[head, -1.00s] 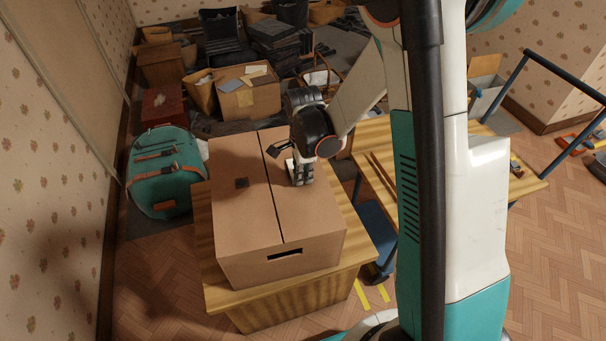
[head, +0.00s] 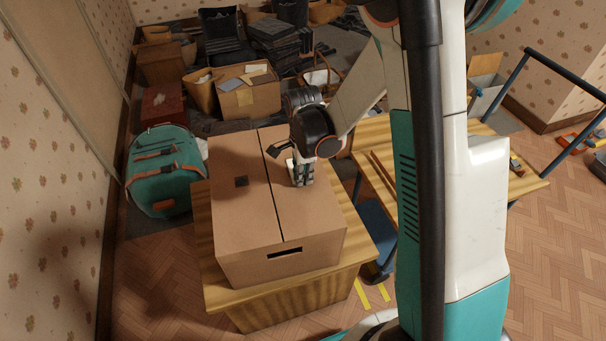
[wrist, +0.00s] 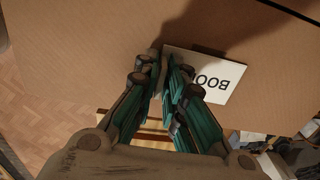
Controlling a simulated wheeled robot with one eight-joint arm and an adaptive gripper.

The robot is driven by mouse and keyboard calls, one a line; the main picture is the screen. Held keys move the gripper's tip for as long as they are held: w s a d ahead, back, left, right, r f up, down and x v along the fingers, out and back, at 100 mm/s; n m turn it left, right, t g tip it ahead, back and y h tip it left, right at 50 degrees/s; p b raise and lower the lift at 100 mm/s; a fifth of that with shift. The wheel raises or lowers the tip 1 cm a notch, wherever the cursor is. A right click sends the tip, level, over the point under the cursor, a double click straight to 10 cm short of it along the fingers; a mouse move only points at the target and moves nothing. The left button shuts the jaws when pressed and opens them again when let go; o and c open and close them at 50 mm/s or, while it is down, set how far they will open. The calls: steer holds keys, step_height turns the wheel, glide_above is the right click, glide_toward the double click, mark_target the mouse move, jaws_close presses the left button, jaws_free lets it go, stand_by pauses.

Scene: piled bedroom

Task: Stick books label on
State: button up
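The books label is a white card (wrist: 232,77) with black letters "BOO" showing in the wrist view; the rest of its word is hidden behind a finger. It shows as a small white patch (head: 290,163) beside my gripper in the head view. My gripper (wrist: 163,68) points down, its fingers nearly together at the card's left edge, shut on it. The card is at the top of a large closed cardboard box (head: 240,220), right of its dark seam. I cannot tell whether the card lies fully flat against the box.
The box stands on a wooden table (head: 215,290). A teal bag (head: 165,175) lies to the left, a second wooden table (head: 375,135) is to the right, and open boxes (head: 250,98) are piled behind.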

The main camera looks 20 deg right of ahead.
steer(key=shift+o, duration=0.8)
steer(key=shift+r, duration=0.1)
step_height(320, 180, up, 12)
stand_by(0.4)
